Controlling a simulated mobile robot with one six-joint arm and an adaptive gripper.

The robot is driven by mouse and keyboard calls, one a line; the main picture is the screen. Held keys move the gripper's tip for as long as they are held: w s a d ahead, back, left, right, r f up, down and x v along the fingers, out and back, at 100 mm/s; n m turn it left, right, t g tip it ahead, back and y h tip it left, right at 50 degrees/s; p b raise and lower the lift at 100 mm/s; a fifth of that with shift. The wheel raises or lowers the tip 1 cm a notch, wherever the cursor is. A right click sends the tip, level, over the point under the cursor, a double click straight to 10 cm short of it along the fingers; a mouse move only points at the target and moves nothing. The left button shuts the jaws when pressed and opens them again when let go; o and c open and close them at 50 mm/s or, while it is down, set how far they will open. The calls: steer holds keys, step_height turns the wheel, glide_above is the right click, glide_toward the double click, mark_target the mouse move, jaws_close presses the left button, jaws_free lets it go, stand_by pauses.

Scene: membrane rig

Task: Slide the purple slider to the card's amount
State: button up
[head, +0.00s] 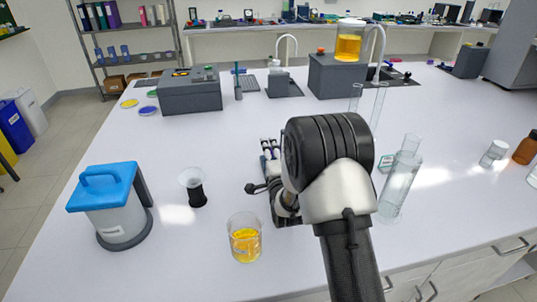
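I cannot make out a purple slider or a card with an amount in the head view. A dark grey box (190,97) at the back left has small coloured controls on its top, too small to read. A slim dark upright piece (238,88) stands beside it, with a small blue part near it. My gripper (268,148) is over the middle of the bench, in front of these units and apart from them. My own arm hides much of it, so its opening does not show.
A blue-lidded container (108,203), a black-based funnel-like vessel (194,188) and a beaker of orange liquid (245,240) stand front left. A tall glass cylinder (400,182) stands right of my arm. A grey unit with an orange jar (349,45) stands behind. The left-centre bench is clear.

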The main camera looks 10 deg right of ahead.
steer(key=shift+w, duration=0.1)
steer(key=shift+c, duration=0.6)
jaws_close()
